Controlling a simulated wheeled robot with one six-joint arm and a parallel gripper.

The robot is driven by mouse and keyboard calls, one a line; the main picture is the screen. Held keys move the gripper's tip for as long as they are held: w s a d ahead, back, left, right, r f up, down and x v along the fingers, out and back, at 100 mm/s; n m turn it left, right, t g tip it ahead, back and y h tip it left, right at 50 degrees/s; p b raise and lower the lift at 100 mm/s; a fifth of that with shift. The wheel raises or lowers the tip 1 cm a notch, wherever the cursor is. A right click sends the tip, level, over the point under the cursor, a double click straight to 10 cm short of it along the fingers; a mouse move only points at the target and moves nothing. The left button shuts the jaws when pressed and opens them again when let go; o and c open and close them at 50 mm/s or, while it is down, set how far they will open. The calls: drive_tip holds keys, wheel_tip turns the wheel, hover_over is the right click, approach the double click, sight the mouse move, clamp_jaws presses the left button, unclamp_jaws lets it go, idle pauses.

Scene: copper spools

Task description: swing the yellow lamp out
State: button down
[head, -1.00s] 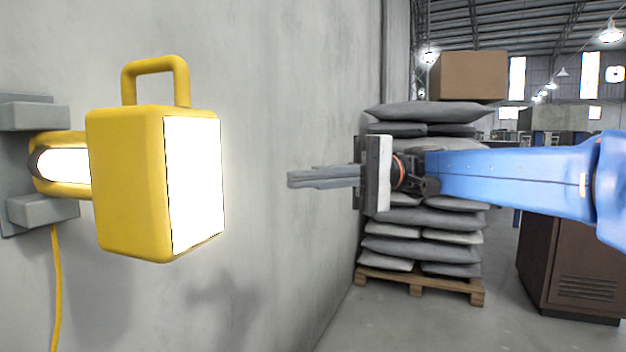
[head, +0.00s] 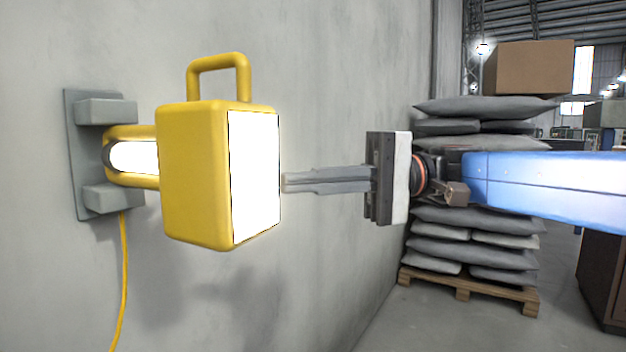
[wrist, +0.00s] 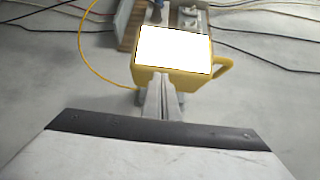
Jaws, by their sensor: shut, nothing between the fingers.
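The yellow lamp (head: 192,175) hangs on a grey wall bracket (head: 84,160) by a short yellow arm, with its handle loop on top and its bright white face turned right. My gripper (head: 285,183) is shut and empty. In the head view its fingertips point left and end right by the edge of the lamp's lit face; I cannot tell whether they touch. In the wrist view the lamp (wrist: 205,78) is ahead, its lit face and handle showing, with the fingers (wrist: 161,84) reaching its lower left edge.
A yellow cable (head: 124,285) hangs down from the bracket. The grey wall (head: 330,80) runs behind the lamp. Grey sacks (head: 470,245) on a wooden pallet (head: 478,290) stand behind my arm, a cardboard box (head: 528,68) on top. Dark cables (wrist: 60,28) cross the floor in the wrist view.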

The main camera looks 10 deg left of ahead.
sight(265, 190)
drive_tip(key=shift+s+a, duration=0.2)
drive_tip(key=shift+s, duration=1.9)
drive_tip(key=shift+w, duration=0.1)
